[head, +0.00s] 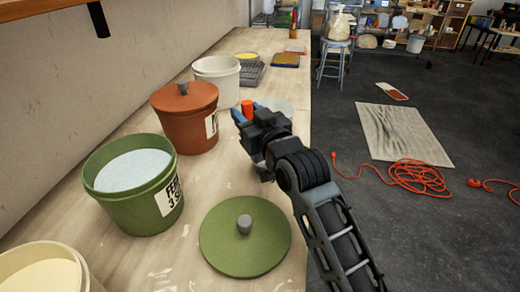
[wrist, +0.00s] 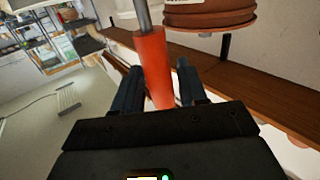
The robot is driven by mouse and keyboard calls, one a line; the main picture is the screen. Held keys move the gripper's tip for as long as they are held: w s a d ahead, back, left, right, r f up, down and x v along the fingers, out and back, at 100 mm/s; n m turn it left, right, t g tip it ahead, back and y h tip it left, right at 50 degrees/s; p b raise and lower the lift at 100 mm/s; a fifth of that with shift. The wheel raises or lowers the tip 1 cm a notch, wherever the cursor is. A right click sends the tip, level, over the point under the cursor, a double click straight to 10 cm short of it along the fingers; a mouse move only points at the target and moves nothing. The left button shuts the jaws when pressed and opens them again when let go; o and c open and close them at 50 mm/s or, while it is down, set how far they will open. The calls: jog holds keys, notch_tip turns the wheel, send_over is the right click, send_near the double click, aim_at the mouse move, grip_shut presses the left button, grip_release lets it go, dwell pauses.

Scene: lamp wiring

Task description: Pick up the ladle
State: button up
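The ladle has an orange-red handle (head: 247,107) and a grey metal shaft. In the wrist view the handle (wrist: 153,65) stands between my two fingers, tilted a little, with the shaft (wrist: 143,14) running out of the top of the picture. My gripper (wrist: 158,75) looks open around the handle, with narrow gaps beside it. In the head view my gripper (head: 250,115) is over the table's right part, with the handle showing between its dark blue fingers. The ladle's bowl is out of sight.
On the table (head: 103,246) stand an open green bucket (head: 150,215), a lidded red-brown bucket (head: 180,135) and a white bucket (head: 232,92). A green lid (head: 225,255) lies in front. A pale round thing (head: 282,103) is partly hidden behind my gripper. An orange cord (head: 410,175) lies on the floor.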

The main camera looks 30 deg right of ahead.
grip_shut()
jog(key=shift+r, duration=0.15)
dwell(0.4)
